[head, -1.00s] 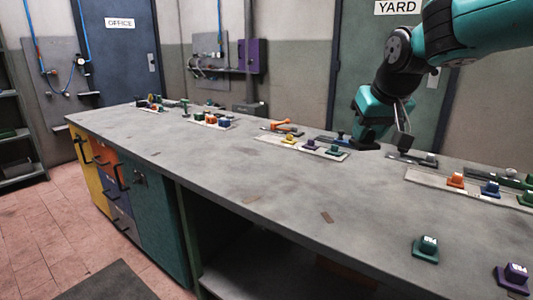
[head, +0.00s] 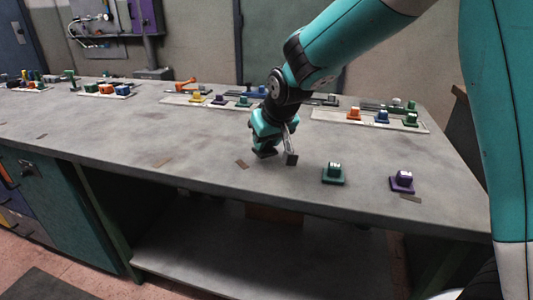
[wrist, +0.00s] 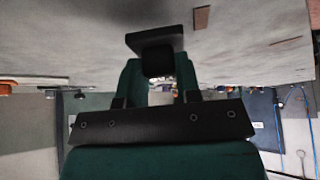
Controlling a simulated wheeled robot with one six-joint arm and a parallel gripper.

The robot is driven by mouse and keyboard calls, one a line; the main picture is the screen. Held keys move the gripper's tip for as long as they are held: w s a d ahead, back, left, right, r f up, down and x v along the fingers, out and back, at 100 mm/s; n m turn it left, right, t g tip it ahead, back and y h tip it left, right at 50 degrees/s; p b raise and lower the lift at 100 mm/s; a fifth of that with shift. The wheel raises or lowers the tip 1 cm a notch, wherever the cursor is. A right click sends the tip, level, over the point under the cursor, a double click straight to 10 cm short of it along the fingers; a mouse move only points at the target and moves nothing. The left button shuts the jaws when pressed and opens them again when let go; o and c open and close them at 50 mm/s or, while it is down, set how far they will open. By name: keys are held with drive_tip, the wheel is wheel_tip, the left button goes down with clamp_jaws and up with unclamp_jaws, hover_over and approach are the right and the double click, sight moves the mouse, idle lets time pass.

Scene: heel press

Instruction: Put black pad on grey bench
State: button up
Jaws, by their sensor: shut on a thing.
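The grey bench (head: 200,150) runs across the head view and fills the upper part of the wrist view (wrist: 70,40). My gripper (head: 270,146) is low over the bench's right half, left of the green pad. It also shows in the wrist view (wrist: 158,72), its two green fingers shut on the black pad's block. The black pad (wrist: 157,46) has a square base beyond the fingertips. In the head view the black pad (head: 265,154) is a small dark patch under the fingers, partly hidden. I cannot tell whether it touches the bench.
A green pad (head: 334,175) and a purple pad (head: 402,182) sit near the front edge, right of my gripper. Trays of coloured pads (head: 370,122) and tools line the back. The bench left of my gripper is clear, with small brown marks. An open shelf is below.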

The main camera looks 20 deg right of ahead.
sight(268, 149)
drive_tip(key=shift+f, duration=1.65)
drive_tip(key=shift+f+b, duration=0.2)
drive_tip(key=shift+b, duration=0.1)
drive_tip(key=o, duration=0.9)
drive_tip(key=shift+r, duration=0.2)
drive_tip(key=shift+r, duration=0.25)
drive_tip(key=a+p+v, duration=0.1)
drive_tip(key=p+v, duration=0.1)
drive_tip(key=v, duration=1)
drive_tip(key=s+a+n+g+y, duration=0.1)
drive_tip(key=s+a+g, duration=0.1)
drive_tip(key=s, duration=0.6)
drive_tip(key=s+a+f+n+g+y, duration=0.1)
drive_tip(key=s+n+g, duration=0.1)
drive_tip(key=s, duration=0.7)
drive_tip(key=s+a+n+g+y, duration=0.1)
drive_tip(key=s+a+n+g, duration=0.1)
drive_tip(key=s, duration=0.6)
drive_tip(key=shift+s+a+f, duration=0.3)
drive_tip(key=shift+s, duration=0.05)
